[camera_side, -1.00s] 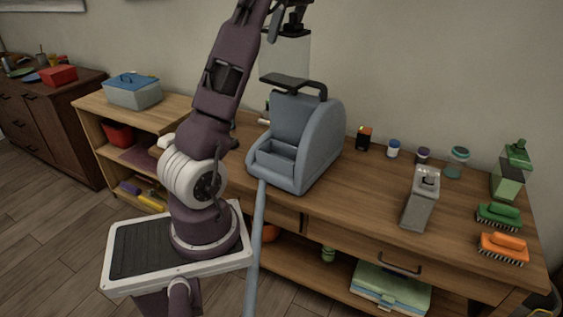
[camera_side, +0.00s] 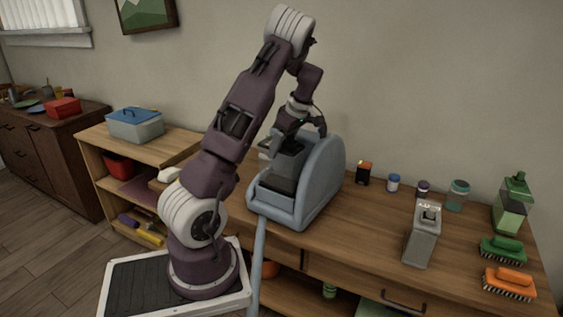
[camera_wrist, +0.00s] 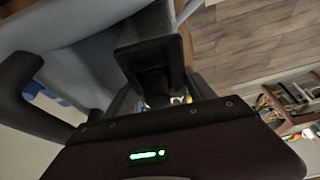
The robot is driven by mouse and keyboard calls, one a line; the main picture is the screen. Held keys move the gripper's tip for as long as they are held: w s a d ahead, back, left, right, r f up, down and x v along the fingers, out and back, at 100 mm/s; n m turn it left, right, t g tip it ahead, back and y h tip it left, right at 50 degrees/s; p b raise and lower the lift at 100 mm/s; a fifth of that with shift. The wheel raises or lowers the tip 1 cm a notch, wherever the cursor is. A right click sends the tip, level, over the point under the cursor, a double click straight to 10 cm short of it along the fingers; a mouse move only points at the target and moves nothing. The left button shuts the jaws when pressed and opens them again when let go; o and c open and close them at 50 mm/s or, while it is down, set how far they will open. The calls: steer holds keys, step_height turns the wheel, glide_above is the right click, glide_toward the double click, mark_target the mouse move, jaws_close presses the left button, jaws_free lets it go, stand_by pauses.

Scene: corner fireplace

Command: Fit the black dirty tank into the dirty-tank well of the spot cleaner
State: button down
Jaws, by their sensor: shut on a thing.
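The spot cleaner (camera_side: 327,165) is a blue-grey machine with a dark top handle, standing on the wooden bench. My gripper (camera_side: 287,136) is shut on the black dirty tank (camera_side: 282,181), smoky grey with a dark lower part. The tank is upright at the front of the cleaner, over or inside the dirty-tank well (camera_side: 268,204). I cannot tell whether its bottom rests on the well floor. In the wrist view the tank's black top (camera_wrist: 150,58) is between my fingers, with the blue-grey cleaner body (camera_wrist: 88,72) beside it. My fingertips are mostly hidden.
A grey tank-like container (camera_side: 422,238) stands to the right on the bench. A grey hose (camera_side: 258,265) hangs down in front of the cleaner.

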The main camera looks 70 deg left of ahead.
mark_target(281, 161)
steer(key=shift+f, duration=2.75)
steer(key=shift+c, duration=1.6)
jaws_free()
steer(key=shift+f, duration=0.1)
